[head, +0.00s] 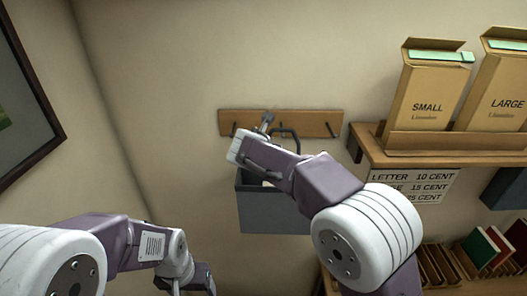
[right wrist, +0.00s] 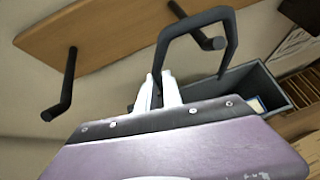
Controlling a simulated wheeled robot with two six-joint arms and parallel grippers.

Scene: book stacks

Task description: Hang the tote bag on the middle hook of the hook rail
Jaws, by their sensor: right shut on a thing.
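The tote bag (head: 272,220) is blue-grey and hangs upright below the wooden hook rail (head: 300,123), partly hidden by my right arm. Its dark handle loop (head: 290,133) stands up close to the rail. In the right wrist view my right gripper (right wrist: 158,92) is shut on the near side of the handle (right wrist: 165,45). A hook (right wrist: 200,30) of the rail shows inside the loop's outline; whether it passes through, I cannot tell. Another hook (right wrist: 66,85) is to its left, clear of the bag. My left gripper (head: 200,282) is low, away from the bag; its fingers are unclear.
A wooden shelf (head: 440,157) with SMALL and LARGE boxes juts out right of the rail. A price sign (head: 412,184) hangs below it. Lower right are books in a rack (head: 440,265). A dark picture frame (head: 55,130) is on the left wall.

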